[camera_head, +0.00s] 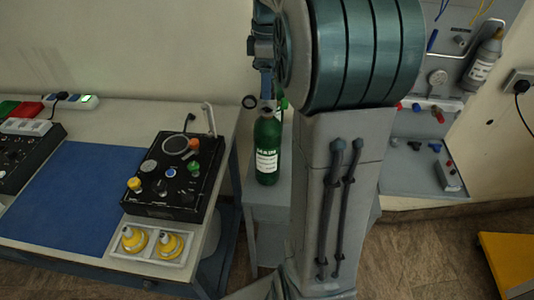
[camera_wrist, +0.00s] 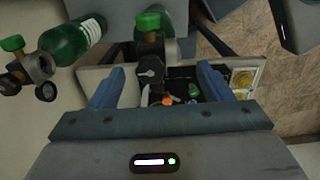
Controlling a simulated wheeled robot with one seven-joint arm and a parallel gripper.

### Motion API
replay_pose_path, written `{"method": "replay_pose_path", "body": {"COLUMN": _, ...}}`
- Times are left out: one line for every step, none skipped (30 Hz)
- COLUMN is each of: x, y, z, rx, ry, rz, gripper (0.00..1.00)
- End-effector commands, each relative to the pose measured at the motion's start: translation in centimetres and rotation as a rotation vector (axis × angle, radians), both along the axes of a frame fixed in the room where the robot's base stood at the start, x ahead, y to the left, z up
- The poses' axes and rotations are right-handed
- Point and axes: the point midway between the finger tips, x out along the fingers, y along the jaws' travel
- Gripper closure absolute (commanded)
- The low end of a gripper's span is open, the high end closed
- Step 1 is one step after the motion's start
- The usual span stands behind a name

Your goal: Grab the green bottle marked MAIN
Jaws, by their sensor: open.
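A green bottle (camera_head: 267,135) with a white label stands upright on a grey stand in the head view. The wrist view shows two green bottles. One (camera_wrist: 78,42), with a white label and a valve, is at the upper left, outside my fingers. The other (camera_wrist: 163,23) is at the top middle, mostly cut off, and its valve (camera_wrist: 150,68) hangs into view between my fingers. My gripper (camera_wrist: 158,80) is open; I cannot tell its depth from that valve. No MAIN marking is readable in the wrist view.
A black control box (camera_head: 175,172) and a tray of yellow-topped parts (camera_head: 122,254) stand on the left table by a blue mat (camera_head: 75,195). A panel unit (camera_head: 405,165) stands at the right. My arm hides the area right of the bottle.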

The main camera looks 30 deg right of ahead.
Motion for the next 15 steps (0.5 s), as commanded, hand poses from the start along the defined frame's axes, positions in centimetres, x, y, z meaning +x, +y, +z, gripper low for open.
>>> {"method": "replay_pose_path", "body": {"x": 0.0, "y": 0.0, "z": -0.7, "rx": 0.0, "ry": 0.002, "rz": 0.0, "gripper": 0.27}}
{"method": "replay_pose_path", "body": {"x": 0.0, "y": 0.0, "z": -1.0, "rx": 0.0, "ry": 0.002, "rz": 0.0, "gripper": 0.27}}
{"method": "replay_pose_path", "body": {"x": 0.0, "y": 0.0, "z": -1.4, "rx": 0.0, "ry": 0.0, "rz": 0.0, "gripper": 0.27}}
{"method": "replay_pose_path", "body": {"x": 0.0, "y": 0.0, "z": -1.6, "rx": 0.0, "ry": 0.0, "rz": 0.0, "gripper": 0.27}}
{"method": "replay_pose_path", "body": {"x": 0.0, "y": 0.0, "z": -1.7, "rx": 0.0, "ry": 0.0, "rz": -0.001, "gripper": 0.27}}
{"method": "replay_pose_path", "body": {"x": 0.0, "y": 0.0, "z": -1.9, "rx": 0.0, "ry": 0.0, "rz": -0.001, "gripper": 0.27}}
{"method": "replay_pose_path", "body": {"x": 0.0, "y": 0.0, "z": -2.1, "rx": 0.0, "ry": 0.0, "rz": -0.001, "gripper": 0.27}}
{"method": "replay_pose_path", "body": {"x": 0.1, "y": 0.0, "z": -2.3, "rx": 0.0, "ry": 0.0, "rz": -0.001, "gripper": 0.27}}
{"method": "replay_pose_path", "body": {"x": 0.1, "y": 0.0, "z": -2.8, "rx": 0.0, "ry": 0.002, "rz": -0.001, "gripper": 0.27}}
{"method": "replay_pose_path", "body": {"x": 0.1, "y": 0.0, "z": -3.2, "rx": 0.0, "ry": 0.002, "rz": -0.001, "gripper": 0.27}}
{"method": "replay_pose_path", "body": {"x": 0.2, "y": 0.0, "z": -3.7, "rx": 0.001, "ry": 0.003, "rz": -0.001, "gripper": 0.27}}
{"method": "replay_pose_path", "body": {"x": 0.3, "y": 0.0, "z": -4.3, "rx": 0.001, "ry": 0.003, "rz": -0.001, "gripper": 0.27}}
{"method": "replay_pose_path", "body": {"x": 0.3, "y": 0.0, "z": -4.8, "rx": 0.001, "ry": 0.004, "rz": -0.001, "gripper": 0.27}}
{"method": "replay_pose_path", "body": {"x": 0.4, "y": 0.0, "z": -5.3, "rx": 0.0, "ry": 0.002, "rz": -0.001, "gripper": 0.27}}
{"method": "replay_pose_path", "body": {"x": 0.3, "y": 0.0, "z": -5.9, "rx": 0.0, "ry": 0.002, "rz": -0.001, "gripper": 0.27}}
